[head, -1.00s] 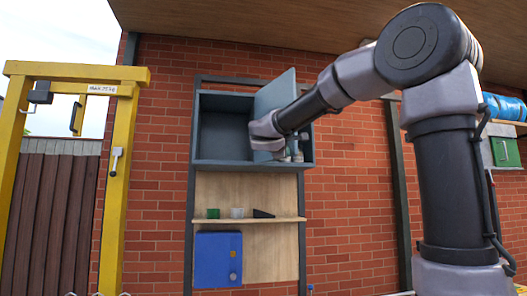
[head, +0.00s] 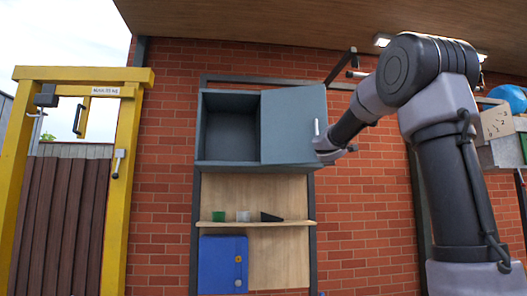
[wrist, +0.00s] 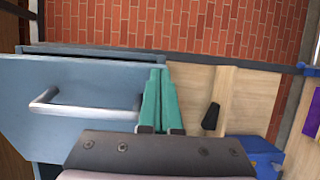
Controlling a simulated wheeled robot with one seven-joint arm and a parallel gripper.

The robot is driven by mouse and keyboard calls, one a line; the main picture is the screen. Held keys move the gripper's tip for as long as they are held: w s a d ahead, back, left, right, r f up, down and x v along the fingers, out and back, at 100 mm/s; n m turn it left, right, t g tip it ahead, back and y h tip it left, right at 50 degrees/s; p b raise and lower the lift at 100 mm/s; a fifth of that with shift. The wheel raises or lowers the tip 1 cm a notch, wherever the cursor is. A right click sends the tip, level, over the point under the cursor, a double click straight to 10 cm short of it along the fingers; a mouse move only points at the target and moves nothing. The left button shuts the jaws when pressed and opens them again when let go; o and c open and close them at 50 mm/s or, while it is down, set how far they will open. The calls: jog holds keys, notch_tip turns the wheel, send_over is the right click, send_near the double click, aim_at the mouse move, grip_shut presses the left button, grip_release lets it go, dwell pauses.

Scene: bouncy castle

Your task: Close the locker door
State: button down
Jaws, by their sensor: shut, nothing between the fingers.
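The grey-blue locker (head: 198,130) is on the brick wall in the head view, its left compartment open and dark inside. Its door (head: 288,125) covers the right part, with the pale handle (head: 316,127) near its right edge. That edge reaches past the locker's side and looks slightly ajar. In the wrist view the door (wrist: 60,80) with its handle (wrist: 85,108) is on the left. My gripper (head: 322,150) is at the door's lower right corner. Its green fingers (wrist: 160,100) are shut and empty beside the door's edge; I cannot tell whether they touch it.
Below the locker, a wooden shelf (head: 295,223) carries a green block (head: 218,216), a white cup-like item (head: 243,216) and a black wedge (head: 270,217). A yellow frame (head: 120,180) stands left.

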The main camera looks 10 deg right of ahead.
jog(key=x, duration=1)
jog(key=shift+w+r, duration=0.3)
jog(key=shift+r, duration=0.1)
jog(key=shift+a, duration=0.2)
jog(key=shift+f, duration=0.15)
